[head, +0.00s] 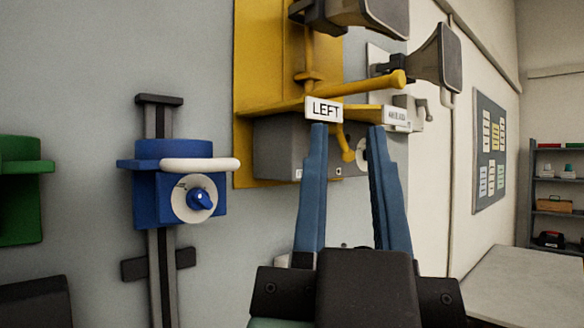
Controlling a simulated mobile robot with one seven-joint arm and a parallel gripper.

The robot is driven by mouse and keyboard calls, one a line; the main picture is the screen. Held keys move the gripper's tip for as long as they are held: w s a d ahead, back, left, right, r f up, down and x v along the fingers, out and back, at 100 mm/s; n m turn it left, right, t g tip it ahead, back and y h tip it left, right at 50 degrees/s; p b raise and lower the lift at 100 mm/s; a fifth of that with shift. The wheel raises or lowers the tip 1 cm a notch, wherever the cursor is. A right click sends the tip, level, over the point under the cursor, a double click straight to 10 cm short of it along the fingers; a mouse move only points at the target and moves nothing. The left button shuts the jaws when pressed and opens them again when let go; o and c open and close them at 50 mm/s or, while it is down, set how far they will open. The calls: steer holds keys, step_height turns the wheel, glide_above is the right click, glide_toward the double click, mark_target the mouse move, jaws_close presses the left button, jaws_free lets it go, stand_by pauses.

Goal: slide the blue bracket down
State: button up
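The blue bracket (150,196) sits on a dark vertical rail (161,265) on the grey wall, left of centre in the head view. It has a white horizontal bar (200,164) across its front and a round white dial (187,214) with a blue knob (199,199). The rail shows above and below the bracket. My gripper (347,128) is right of the bracket and apart from it. Its two blue fingers point up and stand wide apart, with nothing held between them.
A yellow panel (262,75) with yellow bars, a "LEFT" label (324,109) and a grey box (277,150) are behind my gripper. Horn speakers (437,60) hang upper right. A green bracket (22,190) is far left. A pale tabletop (520,285) is lower right.

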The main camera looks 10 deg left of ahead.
steer(key=w+a+m+g+y, duration=0.1)
steer(key=a+m+g, duration=0.3)
steer(key=a+m, duration=0.45)
steer(key=m+g+y+p, duration=0.15)
steer(key=m+g, duration=0.25)
steer(key=m, duration=0.5)
glide_toward(208, 168)
steer(key=w+p, duration=0.1)
steer(key=p, duration=0.4)
steer(key=w+p, duration=0.1)
steer(key=p, duration=0.4)
steer(key=w+p, duration=0.1)
steer(key=p, duration=0.4)
steer(key=shift+w+a+r+h, duration=0.2)
steer(key=shift+a+r+h, duration=0.05)
steer(key=shift+r, duration=0.15)
steer(key=w, duration=0.2)
steer(key=w+p, duration=0.1)
steer(key=w, duration=0.2)
steer(key=w+p, duration=0.1)
steer(key=w, duration=0.1)
steer(key=shift+w+a+r, duration=0.25)
steer(key=shift+w+a, duration=0.05)
steer(key=shift+a, duration=0.1)
steer(key=shift+c, duration=0.2)
jaws_close()
